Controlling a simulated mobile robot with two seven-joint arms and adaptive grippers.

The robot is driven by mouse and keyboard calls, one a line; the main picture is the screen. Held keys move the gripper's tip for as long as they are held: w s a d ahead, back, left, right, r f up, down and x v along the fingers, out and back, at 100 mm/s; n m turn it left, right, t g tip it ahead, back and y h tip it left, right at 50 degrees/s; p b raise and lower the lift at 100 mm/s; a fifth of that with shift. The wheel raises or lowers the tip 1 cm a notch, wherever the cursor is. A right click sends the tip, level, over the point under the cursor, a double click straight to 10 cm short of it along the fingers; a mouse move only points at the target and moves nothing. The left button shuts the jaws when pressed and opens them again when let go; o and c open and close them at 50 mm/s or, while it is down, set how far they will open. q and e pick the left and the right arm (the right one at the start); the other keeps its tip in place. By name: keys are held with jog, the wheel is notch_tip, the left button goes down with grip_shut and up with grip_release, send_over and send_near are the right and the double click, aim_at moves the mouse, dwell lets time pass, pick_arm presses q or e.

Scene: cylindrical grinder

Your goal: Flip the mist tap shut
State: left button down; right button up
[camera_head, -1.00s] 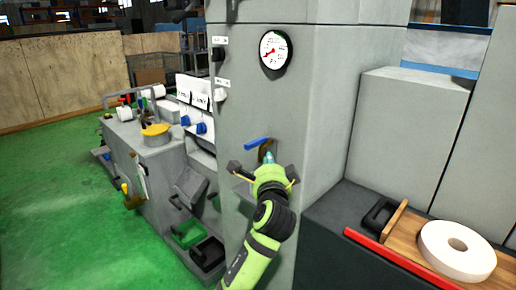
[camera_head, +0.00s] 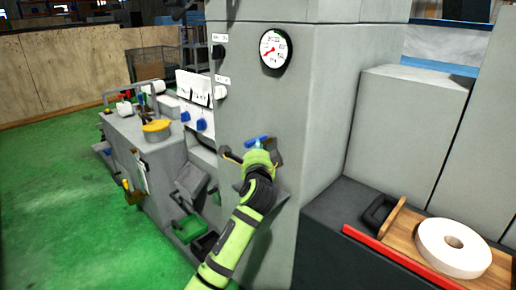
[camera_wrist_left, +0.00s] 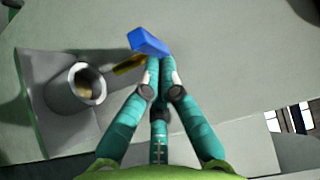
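The mist tap sits on the front of the grey machine column, with a blue lever handle (camera_head: 257,140) that points left in the head view. In the left wrist view the blue handle (camera_wrist_left: 148,43) is just beyond my fingertips, with its brass-coloured body (camera_wrist_left: 130,65) beside them. My left gripper (camera_head: 258,146) is at the tap, just below the handle, and hides most of the body. In the left wrist view its teal fingers (camera_wrist_left: 160,65) are together at the tips with nothing visible between them. Whether they touch the handle I cannot tell. My right gripper is out of view.
A grey bracket with a round cup-like holder (camera_wrist_left: 78,90) sits left of the fingers in the left wrist view. A pressure gauge (camera_head: 274,48) is above the tap. A white grinding wheel (camera_head: 453,247) lies on a wooden board at right.

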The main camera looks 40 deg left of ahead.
pick_arm(q)
jog(key=shift+s+a+m+t+h+p, duration=0.15)
jog(key=shift+a+m+t+h+p, duration=0.15)
jog(key=shift+h+p, duration=0.15)
jog(key=shift+m+h+p, duration=0.3)
jog(key=shift+h+p, duration=0.05)
jog(key=shift+p, duration=0.05)
